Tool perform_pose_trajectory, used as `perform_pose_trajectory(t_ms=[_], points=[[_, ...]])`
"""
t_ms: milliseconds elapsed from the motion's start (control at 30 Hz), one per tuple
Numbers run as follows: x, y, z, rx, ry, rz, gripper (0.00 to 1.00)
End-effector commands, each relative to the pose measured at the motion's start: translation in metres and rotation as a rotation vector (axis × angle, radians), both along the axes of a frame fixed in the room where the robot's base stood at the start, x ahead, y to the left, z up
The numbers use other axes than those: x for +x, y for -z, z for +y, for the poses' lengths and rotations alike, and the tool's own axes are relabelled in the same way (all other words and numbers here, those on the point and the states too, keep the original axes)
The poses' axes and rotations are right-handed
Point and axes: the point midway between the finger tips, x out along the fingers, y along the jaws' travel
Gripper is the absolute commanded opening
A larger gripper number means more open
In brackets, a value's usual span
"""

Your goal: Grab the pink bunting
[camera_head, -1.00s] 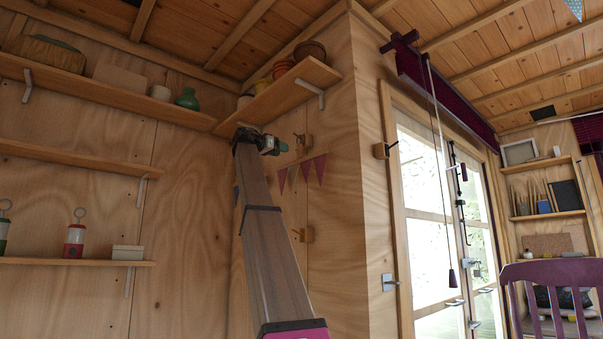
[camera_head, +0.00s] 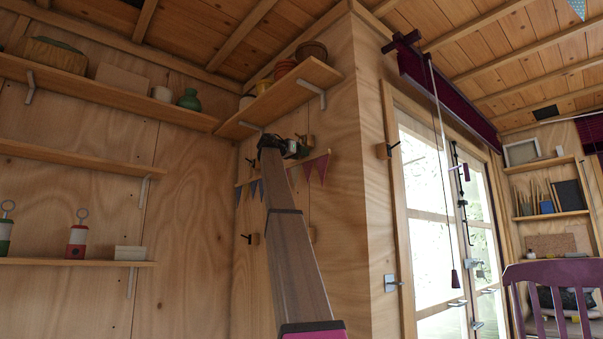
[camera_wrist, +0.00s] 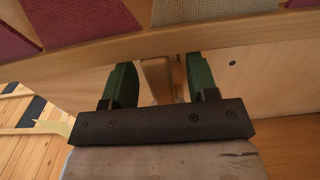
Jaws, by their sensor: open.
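The bunting hangs on the plywood wall under the corner shelf, a row of small triangular flags along a wooden strip. In the head view pink flags (camera_head: 316,168) show right of my arm and blue-grey ones (camera_head: 252,190) left of it; my arm hides the middle. In the wrist view its pink cloth (camera_wrist: 75,20) and beige cloth (camera_wrist: 190,10) cross the top, above the wooden strip (camera_wrist: 130,50). My gripper (camera_head: 298,148) is at the bunting's upper edge in the head view. In the wrist view my gripper (camera_wrist: 160,65) is open, its green fingers beside the strip; contact is unclear.
A wooden peg (camera_wrist: 158,78) shows between the fingers. The corner shelf (camera_head: 280,98) with pots is just above my gripper. Wooden hooks (camera_head: 250,239) stick out from the wall below. The wall corner and glazed doors (camera_head: 430,220) lie to the right.

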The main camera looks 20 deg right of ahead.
Motion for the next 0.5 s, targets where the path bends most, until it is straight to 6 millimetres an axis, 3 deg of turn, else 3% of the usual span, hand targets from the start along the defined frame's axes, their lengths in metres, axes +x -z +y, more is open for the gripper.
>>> perform_pose_trajectory(t_ms=[233, 267, 400, 500], points=[[0.0011, 0.0001, -0.0040, 0.000, 0.000, 0.000, 0.53], [0.0010, 0.0001, -0.0040, 0.000, 0.000, 0.000, 0.47], [0.0010, 0.0000, -0.0038, 0.000, 0.000, -0.001, 0.01], [0.0010, -0.0002, -0.0038, 0.000, 0.000, 0.000, 0.00]])
